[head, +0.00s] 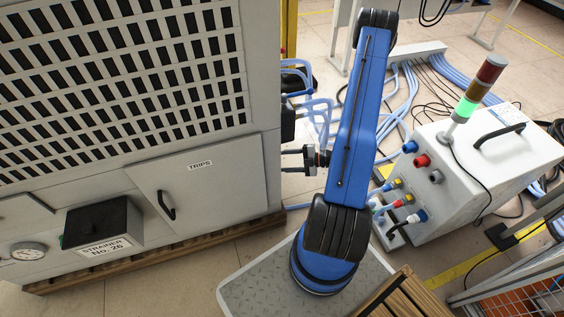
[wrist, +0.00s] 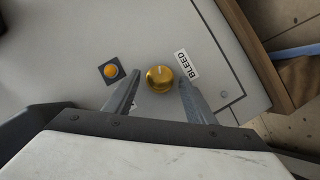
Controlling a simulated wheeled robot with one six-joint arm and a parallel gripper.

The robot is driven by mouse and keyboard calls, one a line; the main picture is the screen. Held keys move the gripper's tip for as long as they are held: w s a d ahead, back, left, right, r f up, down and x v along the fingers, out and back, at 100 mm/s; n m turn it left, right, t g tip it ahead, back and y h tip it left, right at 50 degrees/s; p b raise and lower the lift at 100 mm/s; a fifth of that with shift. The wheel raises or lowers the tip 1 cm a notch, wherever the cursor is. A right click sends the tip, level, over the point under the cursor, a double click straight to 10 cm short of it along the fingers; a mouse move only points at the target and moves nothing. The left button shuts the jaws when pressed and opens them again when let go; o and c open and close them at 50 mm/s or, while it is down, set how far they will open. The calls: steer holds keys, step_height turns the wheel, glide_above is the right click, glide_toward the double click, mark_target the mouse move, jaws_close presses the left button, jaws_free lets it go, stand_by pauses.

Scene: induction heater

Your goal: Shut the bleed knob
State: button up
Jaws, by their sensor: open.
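The bleed knob (wrist: 160,78) is a round brass-yellow knob with a pale mark on its rim, on a light panel in the wrist view. A label reading BLEED (wrist: 187,64) is beside it on the right. My gripper (wrist: 157,80) is open, with one finger to the left of the knob and one to the right. I cannot tell whether either finger touches it. In the head view my gripper (head: 308,158) is at the right side of the grey cabinet, and the knob is not visible there.
An orange button on a dark square plate (wrist: 111,71) is left of the knob. The cabinet (head: 215,225) has a TRIPS door and a strainer box (head: 103,222). Blue hoses (head: 318,108) hang just above my gripper. A white unit with a signal light (head: 450,165) stands to the right.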

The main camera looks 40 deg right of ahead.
steer(key=c, duration=1)
steer(key=shift+c, duration=0.2)
steer(key=n+g+y, duration=0.1)
steer(key=n+y, duration=0.2)
steer(key=n, duration=0.6)
steer(key=w+f+n+g+y, duration=0.1)
steer(key=n+y, duration=0.3)
steer(key=n, duration=0.5)
steer(key=f+n+g+y, duration=0.1)
steer(key=n+y, duration=0.3)
steer(key=n, duration=0.5)
steer(key=shift+w+d+f+n, duration=0.15)
steer(key=shift+w+n, duration=0.05)
steer(key=shift+n, duration=0.1)
steer(key=shift+n+g, duration=0.3)
steer(key=shift+g, duration=0.1)
